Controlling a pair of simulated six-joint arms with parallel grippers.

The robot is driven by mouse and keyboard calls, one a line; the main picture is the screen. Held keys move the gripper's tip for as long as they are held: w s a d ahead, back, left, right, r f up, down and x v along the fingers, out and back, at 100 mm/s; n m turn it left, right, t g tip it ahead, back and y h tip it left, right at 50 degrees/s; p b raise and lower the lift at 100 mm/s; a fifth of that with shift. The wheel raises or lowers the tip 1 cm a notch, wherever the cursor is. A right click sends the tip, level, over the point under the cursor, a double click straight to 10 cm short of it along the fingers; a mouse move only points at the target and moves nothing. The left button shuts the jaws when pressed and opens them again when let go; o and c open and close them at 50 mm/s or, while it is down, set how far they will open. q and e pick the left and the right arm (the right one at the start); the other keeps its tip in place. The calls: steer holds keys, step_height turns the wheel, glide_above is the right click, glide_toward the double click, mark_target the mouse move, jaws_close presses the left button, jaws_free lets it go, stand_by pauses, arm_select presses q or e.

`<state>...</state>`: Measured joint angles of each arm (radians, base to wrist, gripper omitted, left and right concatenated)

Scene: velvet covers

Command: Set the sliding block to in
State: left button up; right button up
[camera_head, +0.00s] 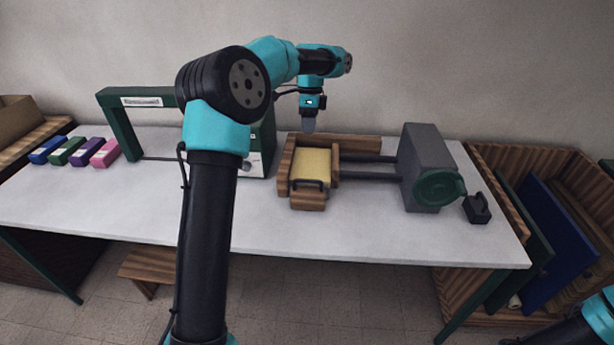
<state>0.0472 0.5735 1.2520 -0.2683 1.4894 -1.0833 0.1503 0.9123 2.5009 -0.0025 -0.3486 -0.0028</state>
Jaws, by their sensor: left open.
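A wooden unit stands on the table right of centre. A yellow block (311,163) sits between its wooden sides, with a dark handle (309,184) at its front and a wooden piece (308,200) below. Which part is the sliding block is not certain. Two dark rails (370,168) run from the unit to a grey upright housing (421,155) with a green round disc (439,188). My left gripper (308,127) is open, pointing down above the back of the wooden unit, apart from the yellow block. My right gripper is out of view; only part of my right arm shows at bottom right.
A dark green frame (115,118) stands at the left, partly hidden by my left arm. Several coloured blocks (76,152) lie left of it. A small dark block (477,208) sits at the right edge. The table's front middle (370,235) is clear. Wooden crates flank the table.

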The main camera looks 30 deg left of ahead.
arm_select(q)
glide_above(308, 194)
steer(key=w+a, duration=0.1)
steer(key=w, duration=0.1)
step_height(308, 194, down, 17)
steer(key=shift+f, duration=0.1)
jaws_close()
stand_by(0.5)
